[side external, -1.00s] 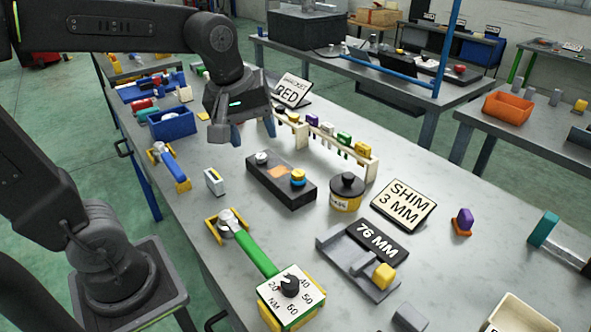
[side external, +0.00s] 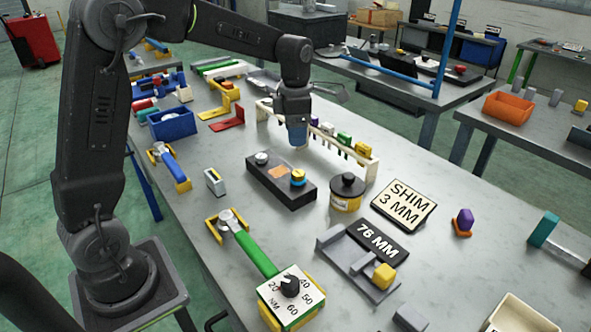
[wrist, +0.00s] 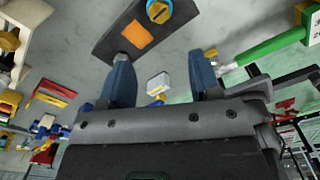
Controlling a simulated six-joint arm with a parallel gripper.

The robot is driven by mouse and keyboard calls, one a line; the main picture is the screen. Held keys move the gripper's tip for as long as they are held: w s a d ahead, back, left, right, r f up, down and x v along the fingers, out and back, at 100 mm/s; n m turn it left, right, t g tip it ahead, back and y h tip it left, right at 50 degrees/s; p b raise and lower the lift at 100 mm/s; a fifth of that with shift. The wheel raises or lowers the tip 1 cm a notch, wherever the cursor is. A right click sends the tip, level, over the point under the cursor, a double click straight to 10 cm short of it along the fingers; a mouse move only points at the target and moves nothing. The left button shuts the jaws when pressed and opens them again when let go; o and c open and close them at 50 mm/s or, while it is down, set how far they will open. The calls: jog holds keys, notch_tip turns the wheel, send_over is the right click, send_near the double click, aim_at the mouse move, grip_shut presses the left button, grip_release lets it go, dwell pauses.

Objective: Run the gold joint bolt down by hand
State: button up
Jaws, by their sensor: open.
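The gold joint bolt (side external: 298,175) stands at the right end of a black block (side external: 268,184), above a blue ring. In the wrist view the bolt (wrist: 158,9) shows its slotted head at the top edge, with the blue ring around it. An orange patch lies mid-block, and a silver bolt (side external: 261,158) stands at its left end. My gripper (side external: 298,146) is above the table behind the block, seen edge-on. In the wrist view its two blue fingers (wrist: 163,65) are apart, with nothing held between them; the bolt lies beyond them.
A rack of coloured tags (side external: 345,155) stands close behind my gripper. A yellow pot with a black lid (side external: 347,192) is right of the block. A green-handled torque wrench (side external: 255,252) lies in front. Signs and a gauge fixture (side external: 360,265) occupy the right.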

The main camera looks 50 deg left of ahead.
aim_at(296, 173)
notch_tip(296, 173, down, 11)
jog(key=shift+f, duration=0.1)
dwell(0.4)
jog(key=c, duration=0.9)
